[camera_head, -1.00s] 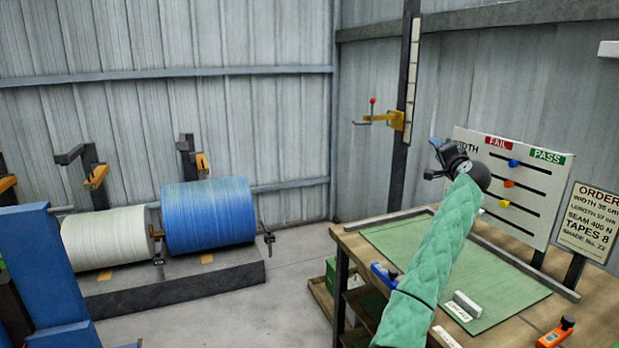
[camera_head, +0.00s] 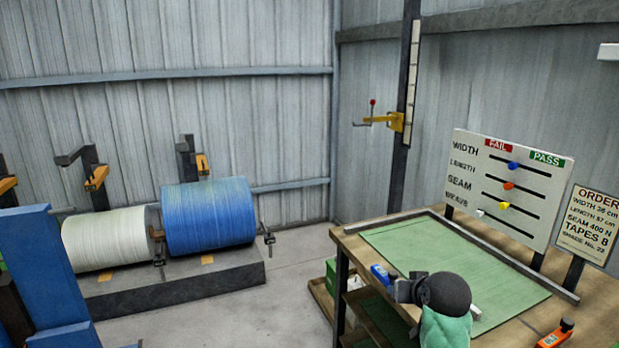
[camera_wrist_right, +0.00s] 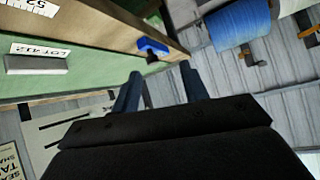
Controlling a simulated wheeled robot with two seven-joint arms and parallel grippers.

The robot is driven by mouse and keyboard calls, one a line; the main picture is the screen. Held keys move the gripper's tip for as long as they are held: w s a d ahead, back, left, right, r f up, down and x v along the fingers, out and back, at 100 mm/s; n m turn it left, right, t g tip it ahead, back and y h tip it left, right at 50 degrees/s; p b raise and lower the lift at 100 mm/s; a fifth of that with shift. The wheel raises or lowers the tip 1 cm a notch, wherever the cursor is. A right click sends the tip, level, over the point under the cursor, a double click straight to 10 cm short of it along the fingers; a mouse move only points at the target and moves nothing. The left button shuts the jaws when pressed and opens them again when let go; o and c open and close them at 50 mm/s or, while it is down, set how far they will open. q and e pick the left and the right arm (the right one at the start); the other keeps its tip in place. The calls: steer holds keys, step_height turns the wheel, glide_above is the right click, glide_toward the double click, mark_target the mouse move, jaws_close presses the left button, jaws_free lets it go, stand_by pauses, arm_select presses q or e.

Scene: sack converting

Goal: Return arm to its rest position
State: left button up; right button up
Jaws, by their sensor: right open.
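My right arm, in a green quilted sleeve (camera_head: 445,330), comes in at the bottom of the head view, low over the table's front edge. Its dark round wrist hides part of the green mat. My right gripper (camera_head: 402,291) points left, close to a blue tool at the table edge. In the right wrist view the two fingers of the gripper (camera_wrist_right: 160,85) stand apart with nothing visible between them. The blue tool (camera_wrist_right: 152,46) shows just beyond the fingertips there, apparently not held. My left gripper is not in view.
The table carries a green mat (camera_head: 410,246), a white block (camera_wrist_right: 35,64) and an orange tool (camera_head: 555,334). A board with sliders (camera_head: 510,188) and an order sign (camera_head: 588,225) stand behind. Blue (camera_head: 208,215) and white (camera_head: 106,240) rolls lie left. Floor between is clear.

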steer(key=s+a+f+n+g, duration=0.1)
steer(key=s+a+f+g, duration=0.1)
steer(key=s+f, duration=0.8)
steer(key=s+a+f+n+g, duration=0.1)
steer(key=s+a+f+g, duration=0.2)
steer(key=s+f, duration=0.6)
steer(key=s+a+f+g, duration=0.3)
steer(key=s+f, duration=0.7)
steer(key=s, duration=1.1)
steer(key=shift+a+f+n+y+p, duration=0.3)
steer(key=shift+a+n+p, duration=0.1)
steer(key=shift+a+p, duration=0.05)
steer(key=shift+s, duration=0.1)
